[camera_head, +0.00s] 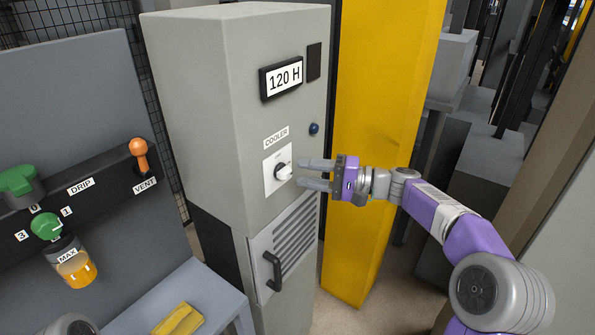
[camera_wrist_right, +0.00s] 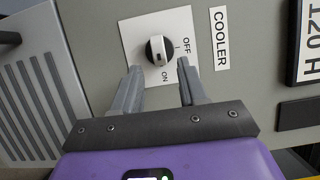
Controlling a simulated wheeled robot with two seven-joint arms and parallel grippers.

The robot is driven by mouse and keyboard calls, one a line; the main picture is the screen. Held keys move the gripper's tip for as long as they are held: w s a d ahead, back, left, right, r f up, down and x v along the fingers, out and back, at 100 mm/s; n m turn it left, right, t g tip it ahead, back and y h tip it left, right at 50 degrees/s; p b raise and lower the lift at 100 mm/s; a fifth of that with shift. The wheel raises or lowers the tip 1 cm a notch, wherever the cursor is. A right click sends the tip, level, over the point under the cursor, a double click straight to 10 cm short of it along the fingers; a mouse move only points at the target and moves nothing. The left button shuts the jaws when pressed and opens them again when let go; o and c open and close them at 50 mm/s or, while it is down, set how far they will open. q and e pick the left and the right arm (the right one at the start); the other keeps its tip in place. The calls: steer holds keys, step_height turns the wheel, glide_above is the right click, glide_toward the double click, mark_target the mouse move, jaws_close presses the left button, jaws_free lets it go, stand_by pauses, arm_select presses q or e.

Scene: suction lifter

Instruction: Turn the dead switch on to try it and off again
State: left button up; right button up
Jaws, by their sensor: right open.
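The switch is a round black knob with a white grip bar (camera_wrist_right: 157,50) on a white plate (camera_wrist_right: 130,35) beside the COOLER label (camera_wrist_right: 220,38). The plate has OFF and ON marks. In the wrist view the bar's lower end lies toward ON; I cannot tell surely which end is the pointer. In the head view the knob (camera_head: 283,172) is on the grey cabinet's (camera_head: 195,100) front. My right gripper (camera_head: 316,174) is open and empty in front of it. Its fingertips (camera_wrist_right: 158,80) are spread just short of the knob, apparently not touching it. My left gripper is not in view.
A 120 H display (camera_head: 283,79) and blue button (camera_head: 314,128) are above the knob, a louvred panel with a black handle (camera_head: 272,271) below. A yellow post (camera_head: 380,100) stands close behind my right gripper. At left is a DRIP and VENT panel (camera_head: 105,175) with an orange lever (camera_head: 139,153).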

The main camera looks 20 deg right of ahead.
steer(key=v, duration=0.4)
steer(key=shift+s, duration=0.1)
steer(key=s+a+f+m+g+h, duration=0.1)
steer(key=a+f+m+g+h, duration=0.15)
steer(key=f, duration=1.25)
steer(key=s+a+f+m+g+h, duration=0.15)
steer(key=a+f+h, duration=0.25)
steer(key=f, duration=1.2)
steer(key=s+a+f+n+g+h, duration=0.1)
steer(key=s+f+g+h, duration=0.1)
steer(key=s+f, duration=0.45)
steer(key=s+a+f+n+g+h, duration=0.2)
steer(key=s+f, duration=0.2)
steer(key=f, duration=0.5)
steer(key=s+a+f+n, duration=0.2)
steer(key=s+f, duration=0.1)
steer(key=s, duration=0.3)
steer(key=s+a+f+n+h, duration=0.1)
steer(key=s+a+f+n, duration=0.1)
steer(key=s+f, duration=0.2)
steer(key=s, duration=0.3)
steer(key=shift+s+f, duration=0.25)
steer(key=shift+s, duration=0.05)
